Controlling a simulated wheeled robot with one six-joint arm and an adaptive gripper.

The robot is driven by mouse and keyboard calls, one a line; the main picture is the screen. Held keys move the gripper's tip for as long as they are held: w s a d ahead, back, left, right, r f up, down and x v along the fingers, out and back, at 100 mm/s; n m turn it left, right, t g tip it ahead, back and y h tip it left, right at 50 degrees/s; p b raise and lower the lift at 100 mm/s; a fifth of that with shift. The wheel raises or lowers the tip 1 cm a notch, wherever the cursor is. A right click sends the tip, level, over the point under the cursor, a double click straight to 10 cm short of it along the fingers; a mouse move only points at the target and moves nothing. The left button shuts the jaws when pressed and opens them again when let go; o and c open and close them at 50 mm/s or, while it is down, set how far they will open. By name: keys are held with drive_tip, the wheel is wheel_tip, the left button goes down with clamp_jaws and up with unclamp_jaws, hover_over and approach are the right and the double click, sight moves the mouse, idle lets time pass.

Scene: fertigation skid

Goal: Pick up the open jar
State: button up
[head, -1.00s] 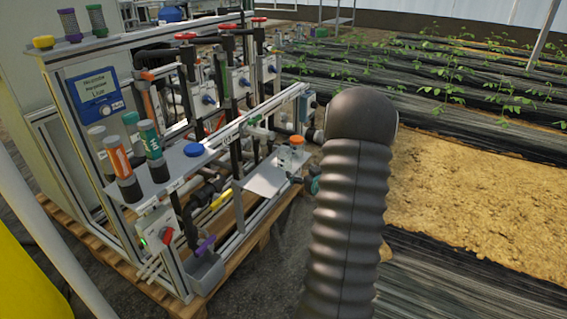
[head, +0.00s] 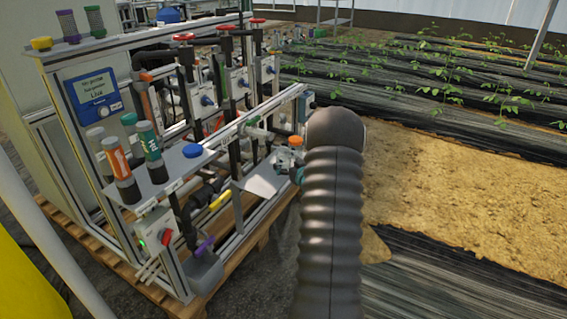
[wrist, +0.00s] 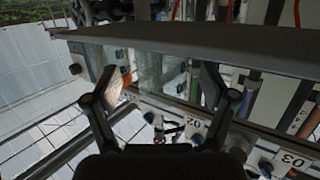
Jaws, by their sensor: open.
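A clear, glassy jar shape (wrist: 152,66) shows between the spread fingers of my gripper (wrist: 160,74) in the wrist view. The fingers are open and apart, and I see no grip on it; whether either touches it is unclear. In the head view a small clear jar (head: 284,160) stands on the small grey tray (head: 258,181) at the skid's front right corner. An orange cap (head: 296,141) shows just behind it; what it sits on is hard to tell. My dark arm hides most of my gripper and the tray's right side there.
A grey shelf (head: 176,168) left of the tray holds capped tubes and a blue cap (head: 192,150). Pipes and red-handled valves crowd the skid behind. A grey panel edge (wrist: 200,42) crosses the top of the wrist view. Sandy ground (head: 450,190) lies open to the right.

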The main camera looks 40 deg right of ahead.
sight(287, 163)
drive_tip(key=shift+x, duration=1.7)
drive_tip(key=shift+a, duration=0.1)
drive_tip(key=c, duration=1.2)
drive_tip(key=shift+o, duration=0.2)
drive_tip(key=shift+r, duration=0.1)
